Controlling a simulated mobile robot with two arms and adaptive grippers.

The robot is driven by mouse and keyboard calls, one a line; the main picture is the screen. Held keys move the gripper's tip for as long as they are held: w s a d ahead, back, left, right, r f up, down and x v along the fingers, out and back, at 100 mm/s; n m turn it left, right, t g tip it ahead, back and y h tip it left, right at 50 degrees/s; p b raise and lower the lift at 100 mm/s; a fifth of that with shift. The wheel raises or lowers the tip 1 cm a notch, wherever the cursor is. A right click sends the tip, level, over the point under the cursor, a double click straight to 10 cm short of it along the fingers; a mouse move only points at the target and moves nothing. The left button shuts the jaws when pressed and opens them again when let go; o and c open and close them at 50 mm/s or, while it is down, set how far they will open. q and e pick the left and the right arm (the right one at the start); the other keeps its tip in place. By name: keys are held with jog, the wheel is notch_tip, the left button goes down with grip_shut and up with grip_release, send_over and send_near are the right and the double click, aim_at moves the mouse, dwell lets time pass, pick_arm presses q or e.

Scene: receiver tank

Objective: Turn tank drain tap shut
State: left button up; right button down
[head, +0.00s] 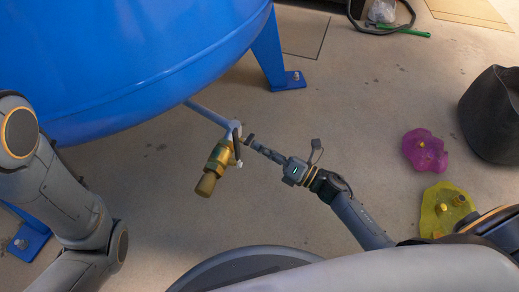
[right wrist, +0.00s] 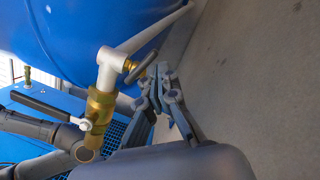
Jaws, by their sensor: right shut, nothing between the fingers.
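The drain tap (head: 215,165) is a brass body on a grey pipe (head: 207,113) under the blue tank (head: 140,60). In the right wrist view the brass tap (right wrist: 99,106) hangs below a pale elbow. A long dark lever (right wrist: 40,106) reaches left from a white nut on its body. My right gripper (head: 251,141) is shut and empty, just right of the tap. Its fingertips (right wrist: 160,72) are close beside the round handle; I cannot tell whether they touch it. My left gripper is out of view.
A blue tank leg (head: 272,52) stands behind the tap. Purple (head: 425,150) and yellow (head: 446,208) lumpy pieces lie on the floor at the right, near a dark bucket (head: 492,115). A green-handled tool (head: 402,31) lies at the back. Floor around the tap is clear.

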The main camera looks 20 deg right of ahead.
jog(key=shift+w+d+r+p, duration=0.3)
jog(key=shift+w+r+p, duration=0.1)
jog(key=shift+w+r, duration=0.05)
dwell(0.4)
dwell(0.4)
